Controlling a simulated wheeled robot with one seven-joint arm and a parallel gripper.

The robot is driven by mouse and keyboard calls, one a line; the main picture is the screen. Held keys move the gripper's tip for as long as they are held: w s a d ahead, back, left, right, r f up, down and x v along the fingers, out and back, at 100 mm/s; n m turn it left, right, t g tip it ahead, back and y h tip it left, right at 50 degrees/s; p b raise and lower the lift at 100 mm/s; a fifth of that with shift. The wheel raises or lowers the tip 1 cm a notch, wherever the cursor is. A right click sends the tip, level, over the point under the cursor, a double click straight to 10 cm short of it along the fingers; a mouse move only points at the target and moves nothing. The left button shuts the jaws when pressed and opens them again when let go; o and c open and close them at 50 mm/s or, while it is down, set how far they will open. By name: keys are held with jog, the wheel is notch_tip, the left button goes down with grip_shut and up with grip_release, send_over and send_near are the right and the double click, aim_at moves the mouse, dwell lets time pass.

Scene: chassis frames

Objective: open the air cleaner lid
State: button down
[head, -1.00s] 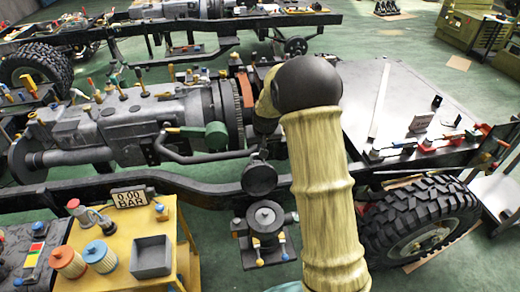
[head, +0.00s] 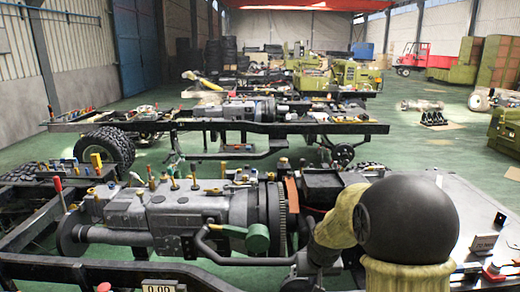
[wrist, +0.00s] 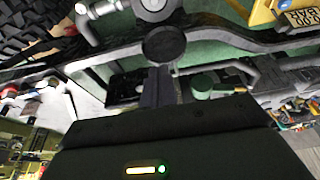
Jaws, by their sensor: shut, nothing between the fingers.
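My gripper (wrist: 158,72) shows in the wrist view with its two dark fingers together and nothing between them. A black round disc-shaped part (wrist: 164,45) lies just beyond the fingertips; I cannot tell whether they touch it. A grey round canister top (wrist: 153,6) is at the upper edge of that view. I cannot tell for sure which of these is the air cleaner lid, and no raised lid is visible. In the head view my forearm (head: 343,218) reaches down toward the bottom edge, and the fingertips are not visible there.
The grey gearbox (head: 185,210) with several coloured-handled parts on top lies left of my arm. A yellow stand with a display (wrist: 298,18) is at the upper right.

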jog(key=s+r+g, duration=0.1)
jog(key=s, duration=1.7)
jog(key=c, duration=1.5)
grip_release()
jog(key=shift+s+d+r, duration=0.1)
jog(key=shift+s, duration=0.05)
